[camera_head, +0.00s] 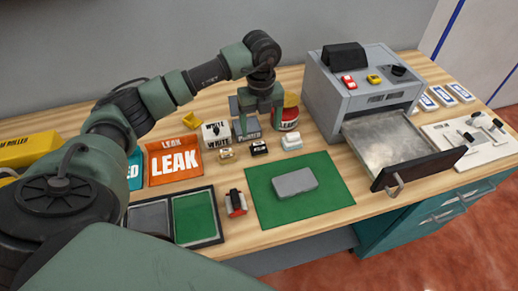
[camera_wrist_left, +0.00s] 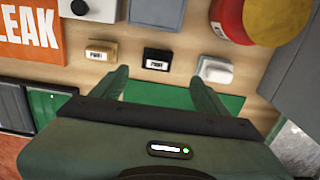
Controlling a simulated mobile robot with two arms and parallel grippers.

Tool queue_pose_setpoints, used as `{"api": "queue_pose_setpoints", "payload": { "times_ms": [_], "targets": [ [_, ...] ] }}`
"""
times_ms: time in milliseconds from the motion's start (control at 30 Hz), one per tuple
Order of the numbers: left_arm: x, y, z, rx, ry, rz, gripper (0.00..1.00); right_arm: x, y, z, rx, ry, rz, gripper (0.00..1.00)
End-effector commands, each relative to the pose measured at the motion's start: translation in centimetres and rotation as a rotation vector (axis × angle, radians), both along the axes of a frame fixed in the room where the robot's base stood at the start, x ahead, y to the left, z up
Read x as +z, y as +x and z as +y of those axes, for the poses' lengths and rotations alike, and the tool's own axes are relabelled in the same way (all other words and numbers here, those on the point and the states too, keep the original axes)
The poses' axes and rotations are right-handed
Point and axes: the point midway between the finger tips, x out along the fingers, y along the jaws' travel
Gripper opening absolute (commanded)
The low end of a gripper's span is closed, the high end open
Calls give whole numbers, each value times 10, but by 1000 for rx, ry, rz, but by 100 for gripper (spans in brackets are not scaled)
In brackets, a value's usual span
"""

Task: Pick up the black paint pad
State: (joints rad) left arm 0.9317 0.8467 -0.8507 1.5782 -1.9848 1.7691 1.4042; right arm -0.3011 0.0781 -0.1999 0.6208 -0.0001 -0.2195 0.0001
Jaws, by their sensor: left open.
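The black paint pad (camera_head: 259,148) lies on the wooden workbench behind the green mat, between a gold pad (camera_head: 227,153) and a white pad (camera_head: 291,142). In the left wrist view the black pad (camera_wrist_left: 157,59) shows whole, with a pale label on its front. My left gripper (camera_head: 259,128) is over the bench near the pads, pointing down, open and empty. In the left wrist view its fingers (camera_wrist_left: 158,78) are spread to either side of the black pad's line, with the pad just beyond the tips. I see no contact. The right gripper is not in view.
The gold pad (camera_wrist_left: 100,51) and white pad (camera_wrist_left: 215,69) sit close on each side. White and red-yellow paint containers (camera_head: 289,116) stand behind. A grey machine (camera_head: 362,95) with an open drawer is at right. The green mat (camera_head: 262,187) bears a grey block (camera_head: 294,182).

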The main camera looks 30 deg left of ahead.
Motion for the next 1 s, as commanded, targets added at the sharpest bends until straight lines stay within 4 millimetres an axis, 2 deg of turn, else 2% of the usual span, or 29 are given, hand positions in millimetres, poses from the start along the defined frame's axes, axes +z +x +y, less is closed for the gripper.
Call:
{"api": "queue_pose_setpoints", "payload": {
  "times_ms": [67,367,600,900,967,1000],
  "targets": [
    [-9,0,0,0,0,1,75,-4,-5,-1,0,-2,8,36],
    [-40,-4,1,0,0,5,75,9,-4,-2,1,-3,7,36],
    [-74,-6,3,0,-1,2,75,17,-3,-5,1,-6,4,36],
    [-81,-5,3,-2,-1,0,75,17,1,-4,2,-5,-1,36],
    [-81,-5,3,-1,-1,0,61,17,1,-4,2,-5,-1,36],
    [-81,-5,3,-1,-1,0,50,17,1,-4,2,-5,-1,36]
  ]
}}
